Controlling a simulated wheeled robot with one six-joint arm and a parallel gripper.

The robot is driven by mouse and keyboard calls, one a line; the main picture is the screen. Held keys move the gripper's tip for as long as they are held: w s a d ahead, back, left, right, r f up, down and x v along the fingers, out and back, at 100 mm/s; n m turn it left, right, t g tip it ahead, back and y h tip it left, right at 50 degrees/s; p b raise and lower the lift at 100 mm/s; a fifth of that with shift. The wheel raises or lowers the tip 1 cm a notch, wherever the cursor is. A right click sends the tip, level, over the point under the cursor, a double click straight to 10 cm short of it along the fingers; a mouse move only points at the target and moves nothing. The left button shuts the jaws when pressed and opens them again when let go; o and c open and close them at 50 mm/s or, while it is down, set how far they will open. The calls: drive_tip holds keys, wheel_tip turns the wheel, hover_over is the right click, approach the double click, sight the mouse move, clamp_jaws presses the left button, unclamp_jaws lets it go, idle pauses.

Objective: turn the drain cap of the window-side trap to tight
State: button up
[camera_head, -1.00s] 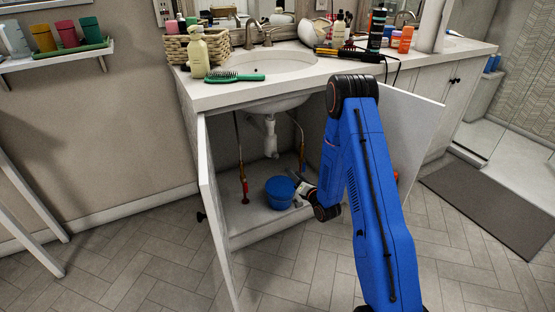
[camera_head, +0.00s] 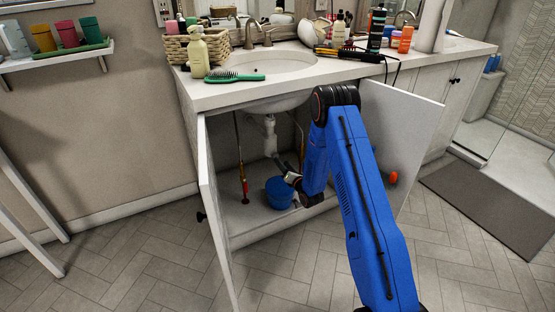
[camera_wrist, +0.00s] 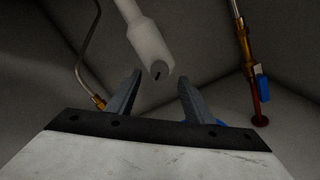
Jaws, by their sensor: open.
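The white trap (camera_head: 270,138) hangs under the sink basin inside the open cabinet. In the wrist view the trap's pale drain cap (camera_wrist: 157,71) faces me, with a short dark slot on it. My gripper (camera_wrist: 159,88) is open, its two grey fingers apart on the left and right below the cap. The cap's lower end shows at the gap between the fingertips, and I see nothing held. In the head view my gripper (camera_head: 288,178) is inside the cabinet, just above the bucket's right rim and below the trap; its fingers are hard to make out there.
A blue bucket (camera_head: 278,195) stands on the cabinet floor. A brass valve pipe with a red foot (camera_head: 244,186) is left of it; its blue handle (camera_wrist: 262,88) shows in the wrist view. The left door (camera_head: 214,220) and right door (camera_head: 402,125) stand open.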

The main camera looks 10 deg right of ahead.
drive_tip(key=shift+x, duration=2.95)
drive_tip(key=c, duration=1.1)
